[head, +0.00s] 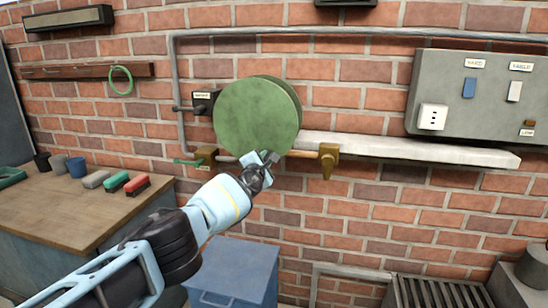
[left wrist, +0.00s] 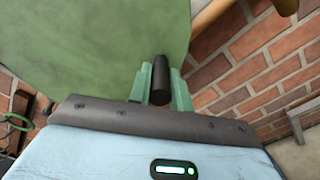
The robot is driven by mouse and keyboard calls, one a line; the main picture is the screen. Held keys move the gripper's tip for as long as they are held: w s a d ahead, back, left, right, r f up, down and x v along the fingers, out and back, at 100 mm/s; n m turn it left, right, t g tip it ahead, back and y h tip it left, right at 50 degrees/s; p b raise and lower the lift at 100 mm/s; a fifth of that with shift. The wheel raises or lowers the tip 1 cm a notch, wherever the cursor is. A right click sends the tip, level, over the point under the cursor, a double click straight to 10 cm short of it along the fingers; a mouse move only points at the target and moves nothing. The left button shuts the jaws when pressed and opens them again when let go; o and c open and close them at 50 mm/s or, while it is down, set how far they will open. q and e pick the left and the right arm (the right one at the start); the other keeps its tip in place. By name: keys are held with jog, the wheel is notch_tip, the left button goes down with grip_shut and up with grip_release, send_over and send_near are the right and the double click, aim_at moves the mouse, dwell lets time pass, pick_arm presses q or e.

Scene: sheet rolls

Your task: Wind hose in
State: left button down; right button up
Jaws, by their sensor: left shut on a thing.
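A green round hose reel (head: 250,112) is mounted on the brick wall, its flat disc facing me. My left gripper (head: 268,160) is at the disc's lower right edge. In the left wrist view its two green fingers (left wrist: 160,84) are shut around a black cylindrical handle (left wrist: 161,72), in front of the green disc (left wrist: 90,45). A tan rod (head: 305,154) runs below the reel to a brass fitting (head: 328,158) at its right. A small green piece (head: 187,162) shows beside another brass fitting (head: 206,155) at the left. I cannot make out the hose itself. My right gripper is not in view.
A wooden-topped workbench (head: 60,205) at the left holds brushes and cups. A blue bin (head: 235,272) stands below the reel. A pale ledge (head: 420,150) and a grey switch panel (head: 480,95) are at the right. A green ring (head: 121,80) hangs from a wall rail.

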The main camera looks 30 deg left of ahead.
pick_arm(q)
jog(key=shift+s+a+f+m+b, duration=0.1)
jog(key=shift+s+a+f+m, duration=0.15)
jog(key=shift+a+m, duration=0.55)
jog(key=shift+s+a+f+m+b, duration=0.1)
jog(key=shift+s+a+f+m, duration=0.25)
jog(key=shift+a, duration=0.6)
jog(key=shift+s+a+f+m+b, duration=0.1)
jog(key=shift+a+f+m, duration=0.1)
jog(key=shift+a+m, duration=0.65)
jog(key=shift+a, duration=0.15)
jog(key=c, duration=1.3)
grip_release()
jog(key=shift+r, duration=0.1)
